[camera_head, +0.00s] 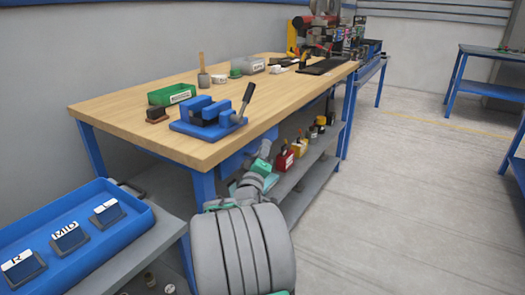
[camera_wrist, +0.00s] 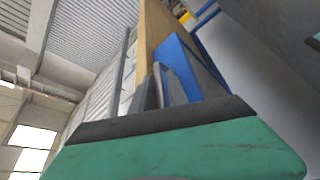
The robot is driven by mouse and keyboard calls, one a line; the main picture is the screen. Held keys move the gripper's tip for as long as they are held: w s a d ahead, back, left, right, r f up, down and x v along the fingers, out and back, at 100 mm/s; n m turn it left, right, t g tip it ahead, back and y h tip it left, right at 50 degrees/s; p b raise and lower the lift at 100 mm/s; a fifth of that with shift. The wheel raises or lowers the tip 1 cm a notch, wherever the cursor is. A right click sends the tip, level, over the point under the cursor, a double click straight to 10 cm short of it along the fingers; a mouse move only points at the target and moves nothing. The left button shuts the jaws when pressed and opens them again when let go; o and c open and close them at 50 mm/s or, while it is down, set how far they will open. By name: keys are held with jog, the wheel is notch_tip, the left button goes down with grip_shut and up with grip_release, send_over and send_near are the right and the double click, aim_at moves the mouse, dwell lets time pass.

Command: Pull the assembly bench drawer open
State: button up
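The assembly bench (camera_head: 215,150) has a wooden top and blue legs. The blue drawer (camera_head: 233,161) sits under its front edge, partly hidden by my arm; how far it stands out is unclear. My gripper (camera_head: 261,167), with teal parts, is low in front of the drawer. In the wrist view a blue panel (camera_wrist: 188,68), likely the drawer, shows beneath the wooden edge, with a grey upright bar, perhaps its handle (camera_wrist: 160,86), beside it. A teal, black-edged gripper part fills the bottom of that view and hides the bar's lower end. Finger spacing and contact are unclear.
A blue vise (camera_head: 208,118) and green bin (camera_head: 171,94) stand on the bench. A lower shelf (camera_head: 300,170) holds several small items, including a red one (camera_head: 284,160). A blue tray (camera_head: 75,235) is at the lower left. The floor to the right is clear.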

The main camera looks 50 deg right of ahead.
grip_shut()
dwell(1.4)
